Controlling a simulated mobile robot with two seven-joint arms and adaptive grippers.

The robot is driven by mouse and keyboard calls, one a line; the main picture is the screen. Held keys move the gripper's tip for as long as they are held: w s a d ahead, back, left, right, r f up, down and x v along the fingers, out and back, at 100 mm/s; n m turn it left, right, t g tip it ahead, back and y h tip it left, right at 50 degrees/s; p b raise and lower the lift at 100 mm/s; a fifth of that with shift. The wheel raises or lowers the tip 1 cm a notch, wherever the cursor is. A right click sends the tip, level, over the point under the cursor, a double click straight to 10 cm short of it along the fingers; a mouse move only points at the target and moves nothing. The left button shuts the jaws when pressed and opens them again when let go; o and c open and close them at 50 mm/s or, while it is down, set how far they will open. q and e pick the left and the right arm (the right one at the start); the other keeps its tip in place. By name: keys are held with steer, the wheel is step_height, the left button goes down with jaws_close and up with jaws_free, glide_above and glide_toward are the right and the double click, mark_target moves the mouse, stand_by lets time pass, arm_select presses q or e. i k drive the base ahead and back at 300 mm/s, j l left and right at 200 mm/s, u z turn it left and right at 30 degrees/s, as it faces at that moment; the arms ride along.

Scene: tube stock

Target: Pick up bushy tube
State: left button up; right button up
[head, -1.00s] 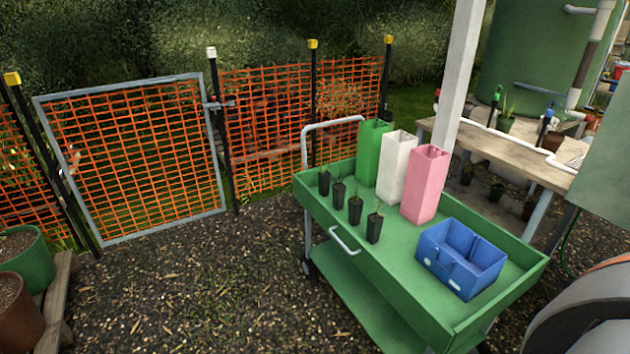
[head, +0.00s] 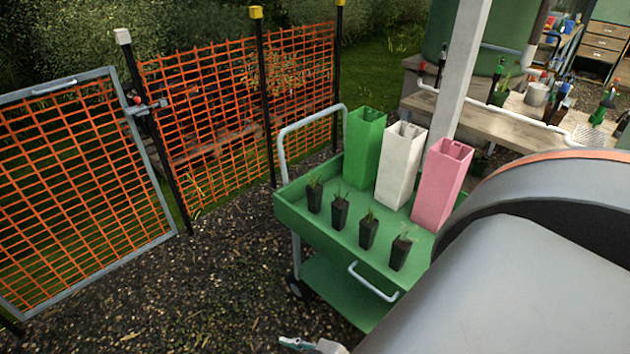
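Several black plant tubes stand upright in a slanting row on the green trolley: a back-left tube (head: 315,197), a second tube (head: 340,213), a third tube (head: 368,232) and a front tube (head: 399,252). Each holds a small green seedling. The plants are too small to tell surely which is bushy. My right arm crosses the right foreground. A small grey and teal piece at the bottom edge appears to be part of my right gripper (head: 306,345), mostly cut off, below and left of the tubes. My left gripper is not in view.
Green (head: 367,150), white (head: 402,168) and pink (head: 440,187) tall bins stand behind the tubes on the trolley (head: 326,234). A white handle (head: 372,284) juts from its near side. An orange mesh fence and gate (head: 80,190) stand left. Gravel lies between.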

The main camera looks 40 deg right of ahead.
mark_target(340, 207)
steer(key=i, duration=1.5)
steer(key=i+j+z, duration=0.1)
steer(key=i+z, duration=0.15)
steer(key=i, duration=0.3)
steer(key=i+j+z, duration=0.3)
steer(key=i, duration=0.25)
steer(key=l+z, duration=0.1)
steer(key=z, duration=1.5)
